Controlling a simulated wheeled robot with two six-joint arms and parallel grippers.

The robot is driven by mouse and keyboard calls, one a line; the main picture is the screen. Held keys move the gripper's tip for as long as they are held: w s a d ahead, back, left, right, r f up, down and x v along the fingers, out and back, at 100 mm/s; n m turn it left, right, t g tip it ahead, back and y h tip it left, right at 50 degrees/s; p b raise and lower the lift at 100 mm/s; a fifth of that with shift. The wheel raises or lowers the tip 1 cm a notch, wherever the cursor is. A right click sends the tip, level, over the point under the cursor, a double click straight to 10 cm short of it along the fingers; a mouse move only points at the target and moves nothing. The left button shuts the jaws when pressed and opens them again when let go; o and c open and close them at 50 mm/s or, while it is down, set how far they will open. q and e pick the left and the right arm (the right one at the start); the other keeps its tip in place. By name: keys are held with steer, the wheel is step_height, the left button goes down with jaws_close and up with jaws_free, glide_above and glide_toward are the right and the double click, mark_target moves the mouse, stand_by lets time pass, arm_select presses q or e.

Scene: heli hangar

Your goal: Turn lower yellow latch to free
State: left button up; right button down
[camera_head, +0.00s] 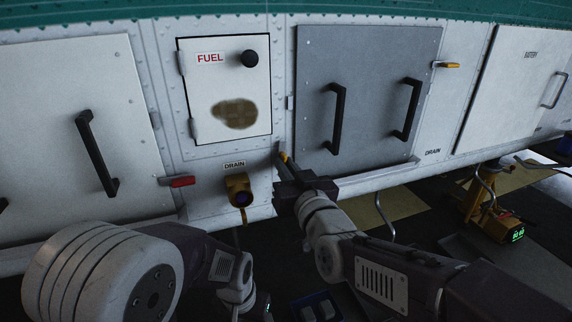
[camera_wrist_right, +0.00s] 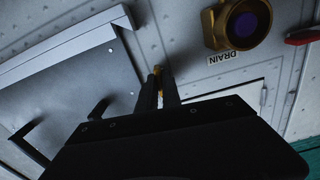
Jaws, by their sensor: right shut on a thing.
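The lower yellow latch (camera_head: 284,157) sits at the lower left corner of the grey panel (camera_head: 320,60), beside the fuel door. My right gripper (camera_head: 284,165) is shut on it, and the fingers hide most of it. In the right wrist view a bit of the latch (camera_wrist_right: 160,94) shows between the two dark fingers of the gripper (camera_wrist_right: 161,85). How far it is turned is hard to tell. A second yellow latch (camera_head: 447,65) lies level at the panel's upper right edge. The panel looks closed, with two black handles. My left gripper's fingers do not show; only my left arm does.
The white fuel door (camera_head: 227,75) is left of the grey panel. A brass drain fitting (camera_head: 238,190) and a red latch (camera_head: 177,181) are at lower left. A yellow device (camera_head: 487,205) with a green display stands on the floor at right.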

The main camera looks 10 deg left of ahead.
steer(key=shift+n, duration=0.6)
steer(key=c, duration=1.5)
jaws_free()
steer(key=p+v, duration=0.2)
steer(key=v, duration=0.7)
